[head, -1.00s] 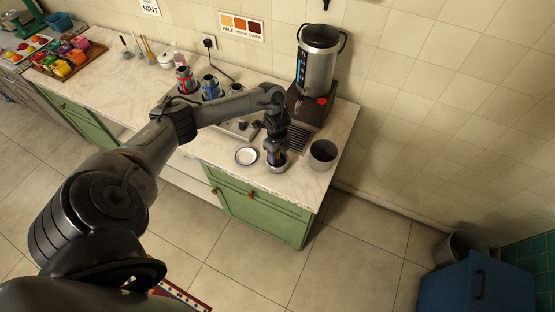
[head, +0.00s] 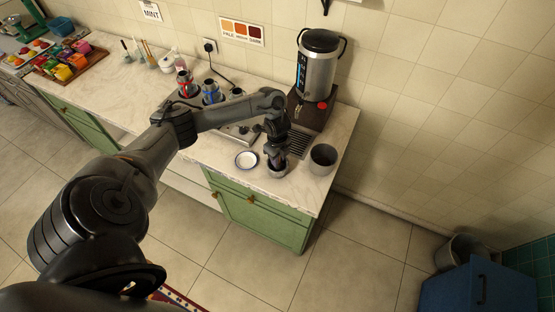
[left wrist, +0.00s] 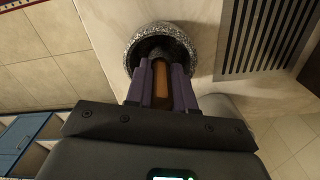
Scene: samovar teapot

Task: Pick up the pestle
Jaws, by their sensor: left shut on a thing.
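The mortar (head: 277,172) is a small grey stone bowl on the counter near its front edge. In the left wrist view its speckled rim (left wrist: 183,37) is at the top. My left gripper (head: 275,163) points down over the mortar. In the left wrist view the purple fingers of my left gripper (left wrist: 161,82) are shut on the pestle (left wrist: 160,80), a brown shaft between them. The pestle's lower end goes into the dark inside of the mortar and is partly hidden. My right gripper is not in view.
A white saucer with a blue rim (head: 246,160) lies left of the mortar, and a grey pot (head: 323,158) stands right. Behind are a drip grate (head: 298,142) and a tall samovar (head: 318,65). The counter edge is close in front.

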